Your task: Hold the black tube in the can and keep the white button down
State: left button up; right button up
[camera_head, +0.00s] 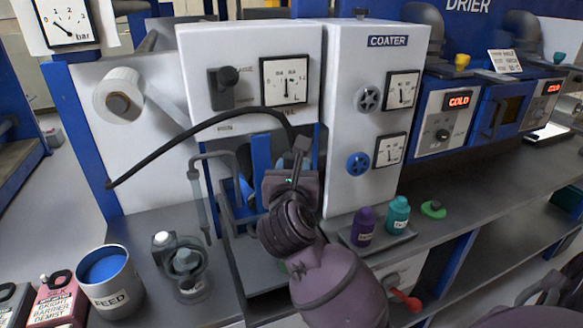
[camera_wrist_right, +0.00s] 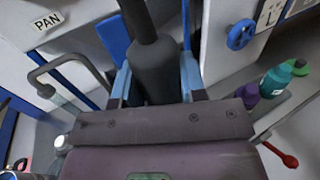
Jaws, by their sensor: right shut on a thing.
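The black tube (camera_head: 215,122) leaves the wall on the left, arches up and comes down to my right gripper (camera_head: 284,176) in front of the coater. In the wrist view my right gripper (camera_wrist_right: 156,90) is shut on the thick dark end of the black tube (camera_wrist_right: 152,66), its pale blue fingers on either side. The tube's lower tip is hidden by the gripper. The can (camera_head: 116,291), grey with blue inside and marked FEED, stands at front left, well apart from the tube. The white button (camera_head: 162,238) tops a small dark post beside the can. My left gripper is not in view.
A pump-like unit (camera_head: 186,268) stands beside the white button, with a bent grey pipe (camera_head: 196,190) behind it. Purple (camera_head: 364,227) and teal (camera_head: 398,214) bottles stand right of my arm. A red-handled lever (camera_head: 406,301) sits below them. A pink container (camera_head: 58,303) is left of the can.

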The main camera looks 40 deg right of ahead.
jog(key=shift+f, duration=0.65)
jog(key=shift+f+b, duration=0.7)
jog(key=shift+f, duration=0.15)
jog(key=shift+f+b, duration=0.7)
jog(key=shift+f, duration=0.65)
jog(key=shift+f+b, duration=0.55)
jog(key=shift+f, duration=0.5)
jog(key=shift+f+b, duration=0.45)
jog(key=shift+f, duration=0.35)
jog(key=shift+f+b, duration=0.5)
jog(key=shift+f, duration=0.45)
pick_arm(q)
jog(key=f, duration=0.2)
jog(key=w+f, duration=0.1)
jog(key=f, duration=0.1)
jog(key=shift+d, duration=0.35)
pick_arm(e)
jog(key=shift+f, duration=0.15)
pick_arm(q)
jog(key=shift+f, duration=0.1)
